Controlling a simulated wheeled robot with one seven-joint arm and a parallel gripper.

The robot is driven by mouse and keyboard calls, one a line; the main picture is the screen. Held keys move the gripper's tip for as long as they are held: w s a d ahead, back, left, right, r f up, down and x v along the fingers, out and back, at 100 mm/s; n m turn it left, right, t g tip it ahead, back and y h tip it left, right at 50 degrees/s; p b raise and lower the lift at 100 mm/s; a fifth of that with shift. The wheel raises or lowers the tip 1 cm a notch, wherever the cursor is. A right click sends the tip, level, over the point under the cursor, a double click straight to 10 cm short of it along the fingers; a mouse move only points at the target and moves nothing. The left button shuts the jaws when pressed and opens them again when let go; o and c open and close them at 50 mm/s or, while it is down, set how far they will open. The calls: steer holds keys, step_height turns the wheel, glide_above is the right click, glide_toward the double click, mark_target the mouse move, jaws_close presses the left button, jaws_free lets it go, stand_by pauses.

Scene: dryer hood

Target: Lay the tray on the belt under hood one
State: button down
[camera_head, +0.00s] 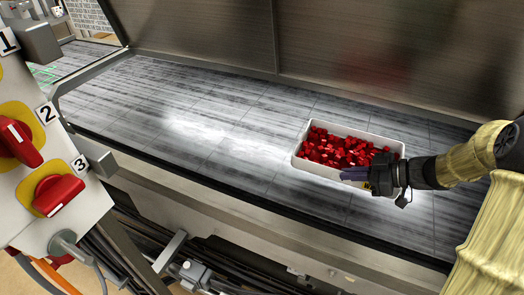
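A white tray (299,160) filled with small red pieces (338,149) is over the grey belt (230,135), right of the picture's middle. It looks level and seems to rest on the belt, though a small gap beneath it cannot be ruled out. My gripper (356,175) is at the tray's near right edge, its purple-grey fingers over the rim. The fingers overlap each other from this angle, so whether they pinch the rim is not clear. My arm in its yellow sleeve comes in from the right. The tray's near right corner is partly hidden by the gripper.
Metal hood panels (350,45) stand along the belt's far side. A metal rail (215,180) runs along its near side, with cables and fittings below. A control panel with red rotary switches (58,194) numbered 1, 2 and 3 is at left. The belt left of the tray is clear.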

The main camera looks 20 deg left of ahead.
stand_by(0.3)
steer(key=shift+f, duration=3.1)
steer(key=shift+a+f, duration=0.1)
steer(key=shift+f+p, duration=0.35)
steer(key=shift+f, duration=1.4)
steer(key=c, duration=1.6)
jaws_free()
steer(key=shift+f, duration=0.15)
steer(key=b+v, duration=0.1)
steer(key=v, duration=0.6)
steer(key=shift+d+r, duration=0.2)
steer(key=shift+d, duration=0.15)
